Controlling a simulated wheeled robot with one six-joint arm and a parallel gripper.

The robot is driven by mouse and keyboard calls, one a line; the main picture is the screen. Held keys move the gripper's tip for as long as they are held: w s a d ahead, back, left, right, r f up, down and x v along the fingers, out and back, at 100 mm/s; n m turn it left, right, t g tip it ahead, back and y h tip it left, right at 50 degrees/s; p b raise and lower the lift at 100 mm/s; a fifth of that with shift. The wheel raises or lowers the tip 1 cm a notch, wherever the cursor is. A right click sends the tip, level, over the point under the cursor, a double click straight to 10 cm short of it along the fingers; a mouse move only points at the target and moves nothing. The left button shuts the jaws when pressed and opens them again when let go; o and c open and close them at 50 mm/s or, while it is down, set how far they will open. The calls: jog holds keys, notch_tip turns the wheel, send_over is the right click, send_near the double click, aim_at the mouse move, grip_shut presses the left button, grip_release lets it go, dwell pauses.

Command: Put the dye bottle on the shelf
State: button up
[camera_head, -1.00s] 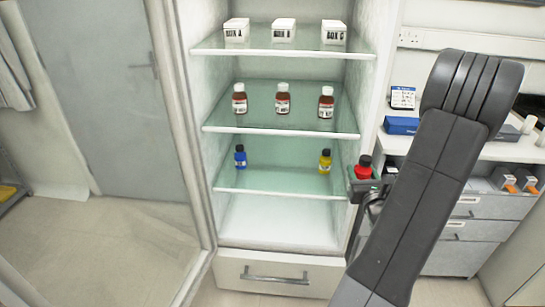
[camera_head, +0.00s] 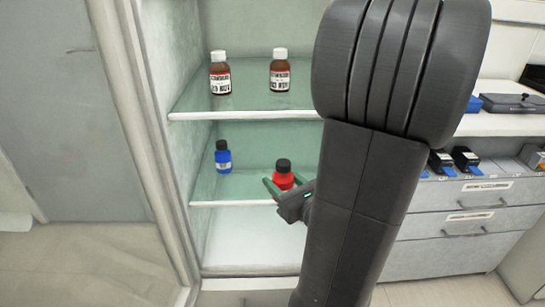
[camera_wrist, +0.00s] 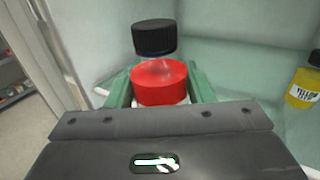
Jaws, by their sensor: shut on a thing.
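The red dye bottle (camera_head: 283,180) with a black cap is between the green fingers of my gripper (camera_head: 284,187), at the lower glass shelf (camera_head: 228,203) of the cabinet. In the wrist view the bottle (camera_wrist: 160,82) shows upright between both fingers of my gripper (camera_wrist: 160,85), which are shut on it. Its base is hidden, so I cannot tell whether it touches the shelf. A blue bottle (camera_head: 223,157) stands on the same shelf to the left. A yellow bottle (camera_wrist: 302,86) stands to the right in the wrist view.
Brown bottles (camera_head: 220,73) stand on the shelf above (camera_head: 245,114). The cabinet's left side wall (camera_head: 170,110) is close by. A counter with drawers (camera_head: 450,205) stands to the right. My arm hides the cabinet's right part in the head view.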

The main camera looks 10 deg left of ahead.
jog(key=w+a+b, duration=0.1)
jog(key=w+a, duration=0.2)
jog(key=w, duration=0.6)
jog(key=w+a+b, duration=0.1)
jog(key=w+a, duration=0.1)
jog(key=w, duration=0.7)
notch_tip(320, 180, down, 7)
jog(key=b, duration=0.2)
jog(key=shift+b, duration=0.3)
jog(key=shift+w+a+f, duration=0.1)
jog(key=shift+w, duration=0.05)
